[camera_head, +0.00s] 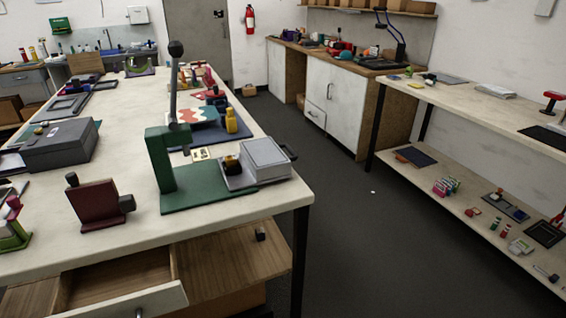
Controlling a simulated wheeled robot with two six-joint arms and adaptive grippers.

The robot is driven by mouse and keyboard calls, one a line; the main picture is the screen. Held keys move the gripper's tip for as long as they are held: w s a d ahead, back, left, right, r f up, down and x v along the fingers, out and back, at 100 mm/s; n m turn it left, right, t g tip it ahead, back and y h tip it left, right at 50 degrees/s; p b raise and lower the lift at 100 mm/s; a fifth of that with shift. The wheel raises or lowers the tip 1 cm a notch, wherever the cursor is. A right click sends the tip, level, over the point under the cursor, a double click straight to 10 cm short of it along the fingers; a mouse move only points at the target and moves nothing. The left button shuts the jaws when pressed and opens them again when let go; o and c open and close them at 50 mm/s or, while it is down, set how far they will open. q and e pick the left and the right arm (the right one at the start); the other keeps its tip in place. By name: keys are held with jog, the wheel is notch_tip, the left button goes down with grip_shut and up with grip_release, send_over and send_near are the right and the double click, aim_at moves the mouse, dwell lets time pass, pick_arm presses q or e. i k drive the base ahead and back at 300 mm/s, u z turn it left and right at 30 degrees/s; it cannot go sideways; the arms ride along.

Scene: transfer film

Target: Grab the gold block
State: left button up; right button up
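I cannot surely pick out the gold block. On the long table (260,197) at left, a small pale yellow piece (201,154) lies behind the green press (163,165). A small gold-and-black piece (231,163) sits on the grey device with a box (262,160), to the right of the press column. A yellow bottle-like object (231,121) stands farther back, at the edge of a dark mat. Neither of my grippers is in view, so nothing is seen held.
An open drawer (125,304) juts out below the table's front edge. A maroon stand (98,204) and a grey box (60,146) occupy the table's left side. A two-level shelf (470,100) stands at right.

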aim_at(231, 161)
jog(key=z, duration=1.3)
jog(key=i, duration=2.85)
jog(key=u, duration=3.1)
